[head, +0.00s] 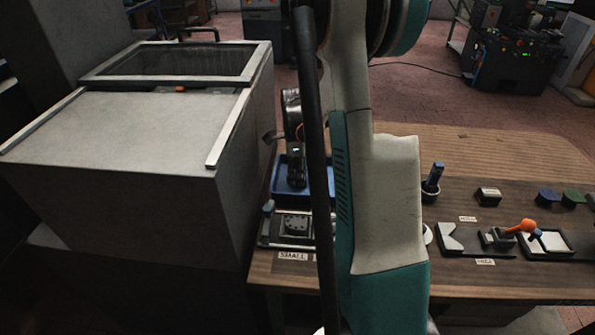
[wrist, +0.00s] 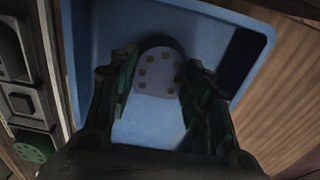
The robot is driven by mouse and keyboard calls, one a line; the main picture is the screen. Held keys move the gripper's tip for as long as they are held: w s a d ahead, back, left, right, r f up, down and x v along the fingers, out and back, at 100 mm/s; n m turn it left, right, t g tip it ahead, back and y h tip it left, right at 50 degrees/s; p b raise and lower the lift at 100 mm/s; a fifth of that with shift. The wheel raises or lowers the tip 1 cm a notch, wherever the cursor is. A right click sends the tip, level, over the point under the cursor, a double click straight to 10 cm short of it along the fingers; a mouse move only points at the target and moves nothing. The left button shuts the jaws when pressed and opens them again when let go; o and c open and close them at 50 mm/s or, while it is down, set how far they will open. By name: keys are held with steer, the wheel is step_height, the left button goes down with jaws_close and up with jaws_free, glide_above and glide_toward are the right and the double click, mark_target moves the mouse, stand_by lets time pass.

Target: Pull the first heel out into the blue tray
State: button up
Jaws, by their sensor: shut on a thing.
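The blue tray (head: 281,185) lies on the bench beside the grey cabinet, partly hidden behind my arm in the head view. In the wrist view its blue floor and walls (wrist: 88,25) fill most of the picture. My gripper (wrist: 160,78) is over the tray, its fingers on either side of a heel (wrist: 158,82) and shut on it. The heel has a pale face with several dark holes and a dark rounded edge. Whether it touches the tray floor I cannot tell. In the head view my gripper (head: 296,178) shows as a dark shape over the tray.
A fixture labelled SMALL (head: 297,224) stands just in front of the tray. A large grey cabinet (head: 130,130) blocks the left. To the right are a blue-handled tool (head: 432,178), a small dark box (head: 488,196) and a fixture with an orange-knobbed lever (head: 522,227).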

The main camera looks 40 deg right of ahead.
steer(key=o, duration=1.2)
steer(key=shift+c, duration=0.2)
steer(key=shift+o, duration=0.2)
steer(key=shift+o, duration=1)
steer(key=shift+r, duration=0.15)
steer(key=shift+r+p, duration=2.3)
steer(key=shift+r, duration=1.1)
